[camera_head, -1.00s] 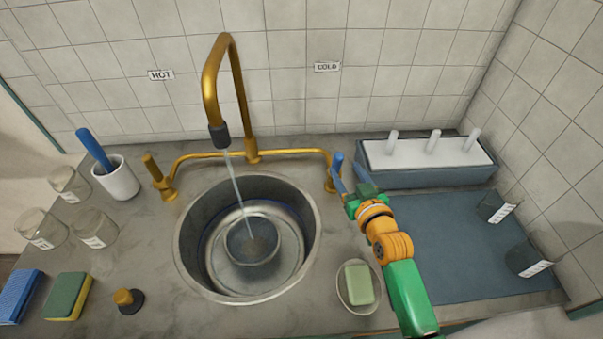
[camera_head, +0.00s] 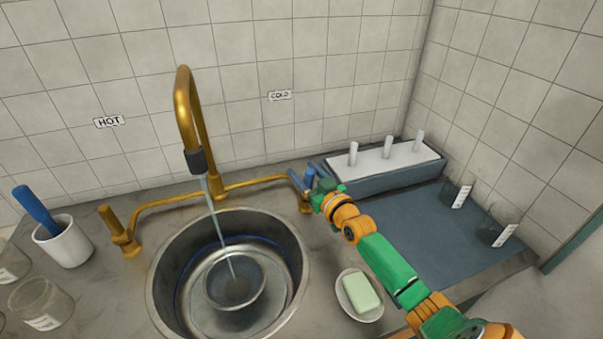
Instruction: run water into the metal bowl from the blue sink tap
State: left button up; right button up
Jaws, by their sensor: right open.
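The metal bowl (camera_head: 241,302) stands inside the round sink (camera_head: 288,262), under the brass spout (camera_head: 186,105). A thin stream of water (camera_head: 221,233) runs from the spout's dark nozzle into the bowl. The blue tap (camera_head: 310,177) is on the right end of the brass pipe, below the COLD sign. My right gripper (camera_head: 307,181) is open at the blue tap, with its fingers close about the handle. Whether they touch it I cannot tell. My left gripper is out of view.
The other tap (camera_head: 118,228) is brass, on the left under the HOT sign (camera_head: 109,122). A white cup (camera_head: 64,243) and glass jars are at left.

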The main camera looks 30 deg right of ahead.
jog(key=shift+w, duration=0.25)
jog(key=shift+c, duration=0.3)
jog(key=c, duration=0.3)
grip_shut()
dwell(0.7)
